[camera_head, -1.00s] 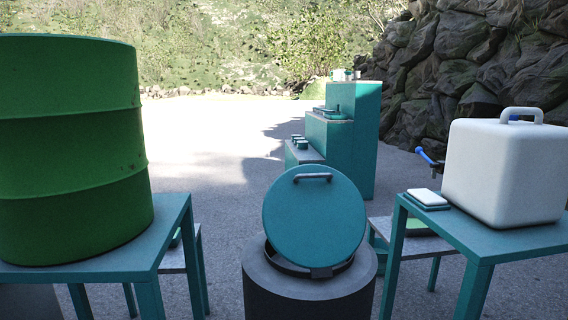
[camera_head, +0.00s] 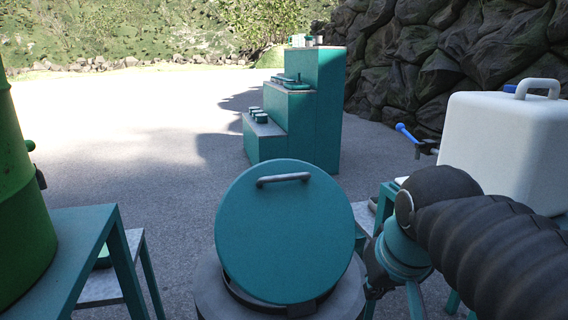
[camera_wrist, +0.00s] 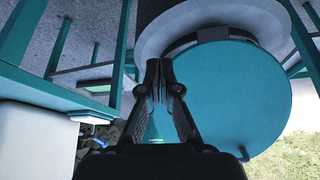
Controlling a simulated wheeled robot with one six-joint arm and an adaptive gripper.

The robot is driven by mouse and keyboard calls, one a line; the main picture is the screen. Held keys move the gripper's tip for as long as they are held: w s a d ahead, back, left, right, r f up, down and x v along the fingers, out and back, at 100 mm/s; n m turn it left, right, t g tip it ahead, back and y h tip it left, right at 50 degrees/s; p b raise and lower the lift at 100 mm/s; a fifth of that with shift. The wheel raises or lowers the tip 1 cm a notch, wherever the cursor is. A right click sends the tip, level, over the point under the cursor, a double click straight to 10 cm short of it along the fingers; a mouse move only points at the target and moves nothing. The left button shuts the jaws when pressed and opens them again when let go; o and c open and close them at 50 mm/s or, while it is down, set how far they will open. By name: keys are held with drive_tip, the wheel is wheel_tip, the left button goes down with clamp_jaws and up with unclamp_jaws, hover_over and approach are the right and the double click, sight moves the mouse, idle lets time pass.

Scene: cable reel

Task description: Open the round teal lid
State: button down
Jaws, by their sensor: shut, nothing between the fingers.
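The round teal lid (camera_head: 285,235) stands raised and tilted up on its hinge over a dark grey round container (camera_head: 212,290). A grey bar handle (camera_head: 283,179) is near the lid's upper edge. In the wrist view the lid (camera_wrist: 235,95) fills the right half, with the container's rim (camera_wrist: 190,18) above it. My gripper (camera_wrist: 162,68) is shut and empty, its tips in front of the lid's left part in that view. I cannot tell whether they touch it. In the head view my arm reaches in from the right, beside the lid; the fingertips are hard to make out.
A white jug (camera_head: 505,145) stands at the right, close to my arm. A green barrel (camera_head: 22,200) and a teal table (camera_head: 60,250) are at the left. A teal stepped stand (camera_head: 312,130) is behind the lid, before a rock wall. Open paving lies back left.

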drive_tip(key=w+a+r+n+g, duration=0.1)
drive_tip(key=w+a+r, duration=0.6)
drive_tip(key=w+r, duration=0.3)
drive_tip(key=w+a+r+n+g, duration=0.1)
drive_tip(key=w+a+r, duration=0.7)
drive_tip(key=r, duration=0.3)
drive_tip(key=b, duration=0.3)
hover_over(278, 193)
wheel_tip(278, 193, down, 9)
drive_tip(key=shift+w+f, duration=0.1)
drive_tip(key=shift+f, duration=0.1)
drive_tip(key=shift+n+y, duration=0.3)
